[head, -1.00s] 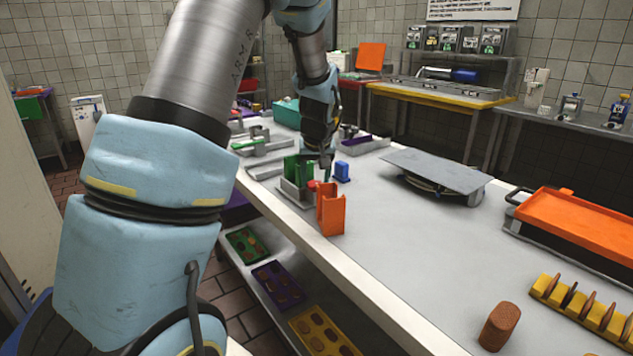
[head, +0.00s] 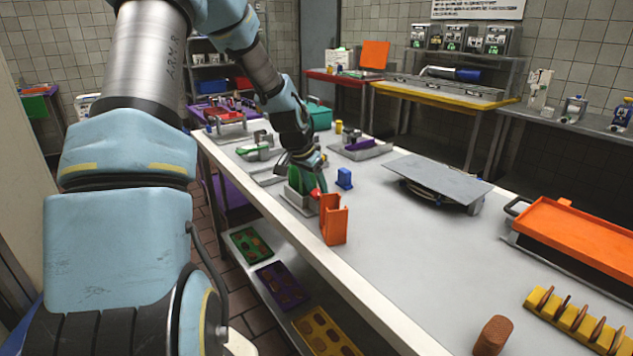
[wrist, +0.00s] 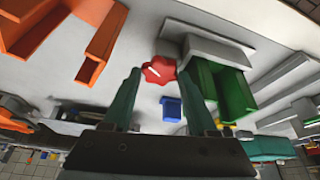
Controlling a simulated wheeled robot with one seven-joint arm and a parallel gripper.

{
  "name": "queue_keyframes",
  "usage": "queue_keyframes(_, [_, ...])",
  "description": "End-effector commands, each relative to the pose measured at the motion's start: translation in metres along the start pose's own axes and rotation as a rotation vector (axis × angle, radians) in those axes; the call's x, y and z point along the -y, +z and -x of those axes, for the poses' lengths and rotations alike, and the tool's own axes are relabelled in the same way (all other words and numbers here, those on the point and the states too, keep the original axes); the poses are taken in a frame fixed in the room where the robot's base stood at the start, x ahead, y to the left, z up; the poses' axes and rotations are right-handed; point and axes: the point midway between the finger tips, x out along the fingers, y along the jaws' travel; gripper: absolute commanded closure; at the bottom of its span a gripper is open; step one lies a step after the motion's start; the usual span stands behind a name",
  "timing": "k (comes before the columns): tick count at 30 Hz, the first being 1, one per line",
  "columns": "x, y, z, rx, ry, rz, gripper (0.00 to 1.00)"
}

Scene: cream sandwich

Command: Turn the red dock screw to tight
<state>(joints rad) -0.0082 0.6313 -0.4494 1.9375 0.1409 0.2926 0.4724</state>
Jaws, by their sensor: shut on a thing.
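The red dock screw (wrist: 158,71) is a lobed knob with a pale line on its face, in the wrist view. My gripper (wrist: 160,68) has its two teal fingers on either side of the knob, shut on it. The knob sits against a grey dock block (wrist: 215,50) with a green holder (wrist: 235,90) on it. In the head view my gripper (head: 318,188) is low at the green holder (head: 296,182), and the screw is mostly hidden there.
An orange holder (head: 334,226) stands close in front of the dock, near the table edge. A small blue block (head: 344,178) stands just right of my gripper. A grey plate (head: 435,177) lies farther right.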

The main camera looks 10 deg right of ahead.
Motion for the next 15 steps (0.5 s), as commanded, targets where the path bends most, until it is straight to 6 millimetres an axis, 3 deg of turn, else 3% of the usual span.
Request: queue_keyframes(15, [0.0009,0.0001,-0.0002,0.001,0.035,-0.086,0.97])
